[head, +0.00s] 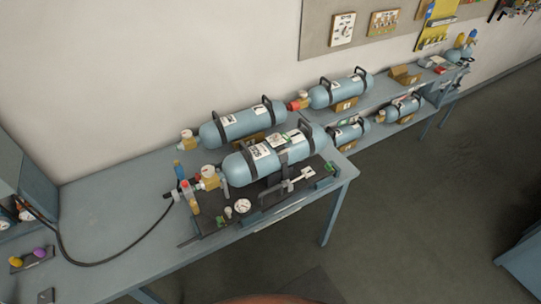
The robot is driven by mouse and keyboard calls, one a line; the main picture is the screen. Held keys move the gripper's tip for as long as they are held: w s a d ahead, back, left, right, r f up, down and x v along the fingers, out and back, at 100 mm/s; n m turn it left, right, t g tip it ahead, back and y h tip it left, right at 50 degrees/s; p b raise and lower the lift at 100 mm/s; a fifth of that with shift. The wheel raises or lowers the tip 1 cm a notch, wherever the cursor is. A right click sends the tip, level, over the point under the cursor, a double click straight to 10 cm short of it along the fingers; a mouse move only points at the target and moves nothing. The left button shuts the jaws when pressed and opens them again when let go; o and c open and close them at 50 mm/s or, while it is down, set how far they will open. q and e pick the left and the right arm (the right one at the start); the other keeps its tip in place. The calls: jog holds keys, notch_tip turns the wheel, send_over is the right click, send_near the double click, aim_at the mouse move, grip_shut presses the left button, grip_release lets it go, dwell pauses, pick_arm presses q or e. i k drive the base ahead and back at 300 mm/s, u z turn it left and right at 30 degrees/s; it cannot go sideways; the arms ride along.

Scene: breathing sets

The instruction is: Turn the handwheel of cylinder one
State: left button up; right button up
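Several pale blue cylinders with dark handles lie on their sides. The nearest cylinder (237,169) lies on a dark stand (265,207), with a brass valve at its left end topped by a pale handwheel (208,170). A second cylinder (214,134) lies behind it, with a brass valve and a small pale and red handwheel (186,133). A third cylinder (321,97) farther right has a red handwheel (294,106). The labels are too small to read, so I cannot tell which is cylinder one. Neither of my grippers is in view.
A black hose (100,262) runs from the stand's fittings leftward across the blue-grey bench (105,205). A gauge (243,205) sits at the stand's front. More cylinders (347,133) lie at the right. A grey cabinet (30,185) stands at the left. Floor at the right is open.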

aim_at(208, 171)
jog(key=u, duration=2.75)
jog(key=k, duration=0.9)
jog(key=z, duration=0.7)
